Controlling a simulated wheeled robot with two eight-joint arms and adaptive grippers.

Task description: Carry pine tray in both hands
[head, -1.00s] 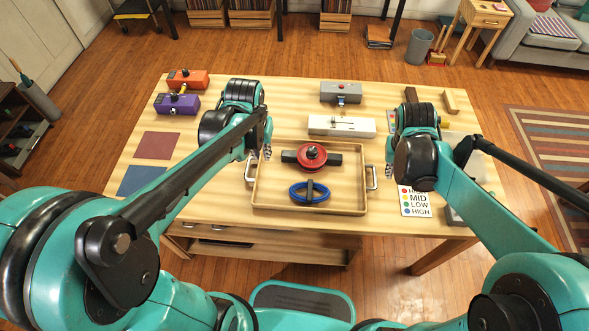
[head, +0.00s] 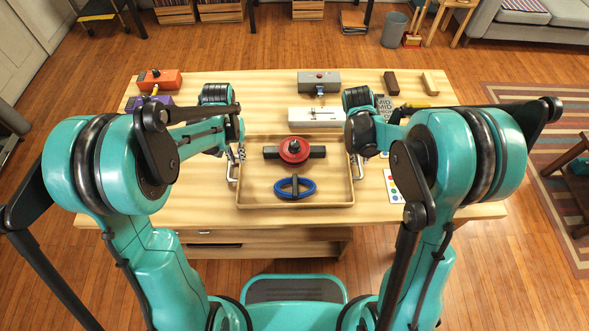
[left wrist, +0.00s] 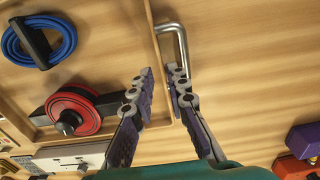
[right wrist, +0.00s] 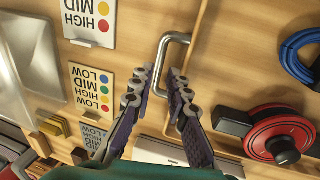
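The pine tray (head: 296,206) lies on the table, with a metal handle on each side. It holds a red disc on a dark bar (head: 293,150) and a blue ring with a dark bar (head: 295,188). My left gripper (head: 237,154) is at the left handle (head: 231,173); in the left wrist view its open fingers (left wrist: 159,75) are near that handle (left wrist: 180,40). My right gripper (head: 360,160) is at the right handle; in the right wrist view its open fingers (right wrist: 163,73) are near that handle (right wrist: 165,45). Finger contact is unclear in both views.
On the table (head: 200,215), a white box (head: 316,117) and a grey box (head: 319,82) stand behind the tray. Orange (head: 158,79) and purple boxes are at the back left. Cards (right wrist: 92,88) lie right of the tray. The front strip of table is clear.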

